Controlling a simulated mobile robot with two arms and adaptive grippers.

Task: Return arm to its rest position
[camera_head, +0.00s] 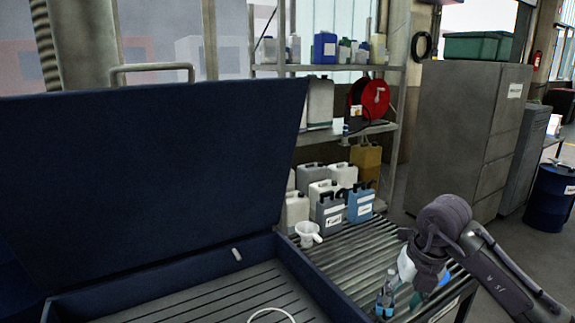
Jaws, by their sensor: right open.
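My right arm comes in from the right edge, dark and bent at the wrist. My right gripper (400,295) hangs down from it over the slatted grey bench (345,258), right of the blue bin. The gripper is open, and I see nothing held in it. Small blue parts show around its fingers, too small to tell apart clearly. My left arm and left gripper are not in view.
A large dark blue bin with its lid raised (150,180) fills the left; its slatted floor (200,300) looks mostly bare. Grey cabinets (465,130) and a blue drum (550,200) stand right.

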